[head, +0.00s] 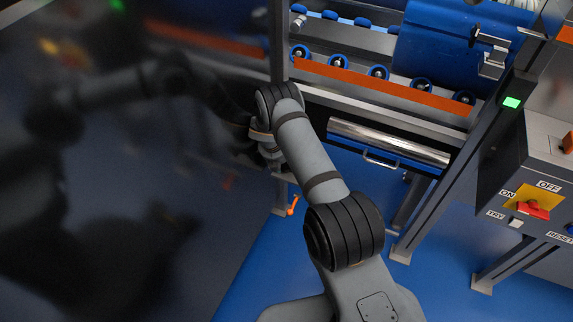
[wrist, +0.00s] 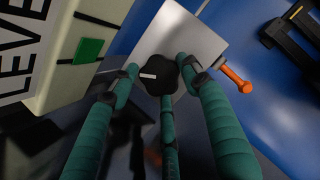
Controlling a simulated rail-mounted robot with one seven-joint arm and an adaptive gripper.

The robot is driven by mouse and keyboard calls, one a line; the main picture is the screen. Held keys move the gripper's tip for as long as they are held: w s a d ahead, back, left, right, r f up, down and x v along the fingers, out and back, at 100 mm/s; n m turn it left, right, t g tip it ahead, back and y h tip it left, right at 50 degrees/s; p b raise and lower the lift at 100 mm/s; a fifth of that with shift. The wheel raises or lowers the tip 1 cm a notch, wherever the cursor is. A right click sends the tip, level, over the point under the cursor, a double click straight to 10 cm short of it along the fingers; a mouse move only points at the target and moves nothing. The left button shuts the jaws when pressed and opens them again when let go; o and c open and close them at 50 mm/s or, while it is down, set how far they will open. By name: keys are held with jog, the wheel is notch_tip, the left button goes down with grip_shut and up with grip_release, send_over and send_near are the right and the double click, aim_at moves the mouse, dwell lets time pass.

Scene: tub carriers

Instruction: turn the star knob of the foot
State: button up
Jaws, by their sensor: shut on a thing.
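In the wrist view the black star knob (wrist: 157,84) sits on a light grey plate (wrist: 198,38) of the foot. A short white mark runs across its face. My gripper (wrist: 161,74) has three teal fingers with dark tips. The tips stand around the knob and are closed on it, two at the sides and one at the lower edge. In the head view my arm reaches down to the foot of the frame post, where the gripper (head: 268,146) is small and partly hidden. The knob cannot be made out there.
An orange-ended lever (wrist: 236,77) sticks out beside the plate; it also shows in the head view (head: 292,206). A pale box with LEVEL lettering and a green square (wrist: 88,51) is close on the left. A dark glossy panel (head: 110,230) borders the arm. Blue floor (head: 285,265) is open.

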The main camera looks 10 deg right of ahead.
jog(key=shift+w+d+r+m, duration=0.25)
jog(key=shift+d+m, duration=0.15)
jog(key=shift+d, duration=0.05)
jog(key=o, duration=1)
jog(key=shift+o, duration=0.6)
jog(key=shift+a, duration=0.15)
jog(key=shift+a+r, duration=0.1)
jog(key=shift+r, duration=0.05)
jog(key=v, duration=0.7)
jog(key=shift+s, duration=0.15)
jog(key=x, duration=0.7)
jog(key=shift+s+a+f, duration=0.1)
jog(key=shift+f, duration=0.1)
jog(key=shift+f+n, duration=0.1)
jog(key=shift+n, duration=0.3)
